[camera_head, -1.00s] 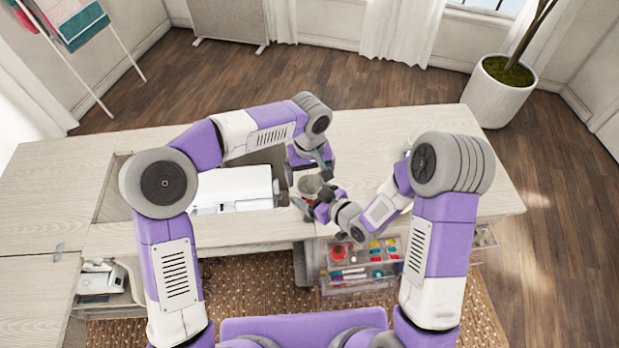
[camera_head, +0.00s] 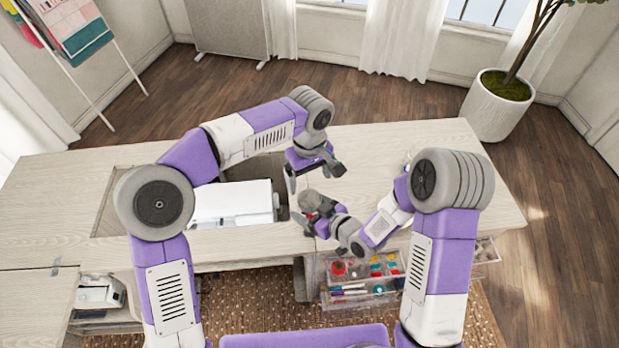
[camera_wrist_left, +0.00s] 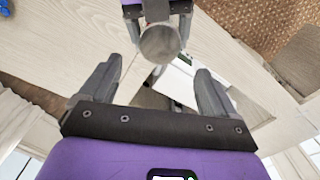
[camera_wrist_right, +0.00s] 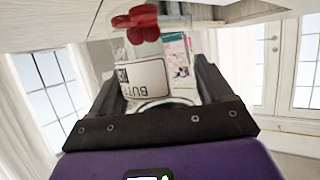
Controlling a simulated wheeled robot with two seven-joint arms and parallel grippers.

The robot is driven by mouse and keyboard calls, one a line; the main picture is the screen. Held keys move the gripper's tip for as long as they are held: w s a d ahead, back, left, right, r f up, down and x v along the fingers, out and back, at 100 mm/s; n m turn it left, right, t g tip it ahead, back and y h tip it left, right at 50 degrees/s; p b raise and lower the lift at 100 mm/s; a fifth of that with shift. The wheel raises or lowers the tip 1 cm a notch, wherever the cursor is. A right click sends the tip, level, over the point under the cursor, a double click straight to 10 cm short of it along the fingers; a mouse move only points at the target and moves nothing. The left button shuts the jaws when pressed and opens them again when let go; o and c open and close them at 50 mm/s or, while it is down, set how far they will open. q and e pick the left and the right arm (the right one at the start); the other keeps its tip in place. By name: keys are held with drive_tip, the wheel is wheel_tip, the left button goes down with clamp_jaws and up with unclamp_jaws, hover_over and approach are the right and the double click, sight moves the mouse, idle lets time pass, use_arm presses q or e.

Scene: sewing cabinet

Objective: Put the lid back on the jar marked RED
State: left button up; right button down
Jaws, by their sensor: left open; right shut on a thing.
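My right gripper (camera_head: 309,220) is shut on a clear jar (camera_wrist_right: 143,50) above the table's front edge. The jar has red pieces inside and a white label (camera_wrist_right: 146,82), upside down in the right wrist view, with only "BUT" readable. A round grey lid (camera_wrist_left: 160,44) covers the jar's top in the left wrist view. The lid also shows as a grey disc in the head view (camera_head: 312,198). Whether it sits fully down, I cannot tell. My left gripper (camera_head: 315,177) is open and empty, above and behind the jar, apart from the lid.
A white sewing machine (camera_head: 235,203) lies in the table's recess at left. A clear drawer (camera_head: 360,268) with several coloured items stands open below the front edge. A potted plant (camera_head: 495,105) stands on the floor behind.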

sight(310, 199)
use_arm(q)
drive_tip(key=shift+f, duration=0.1)
drive_tip(key=shift+f, duration=3.95)
drive_tip(key=shift+c, duration=0.4)
drive_tip(key=c, duration=1)
drive_tip(key=m, duration=0.3)
drive_tip(key=shift+c, duration=0.2)
drive_tip(key=o, duration=1.2)
drive_tip(key=shift+c, duration=0.2)
drive_tip(key=shift+r, duration=0.1)
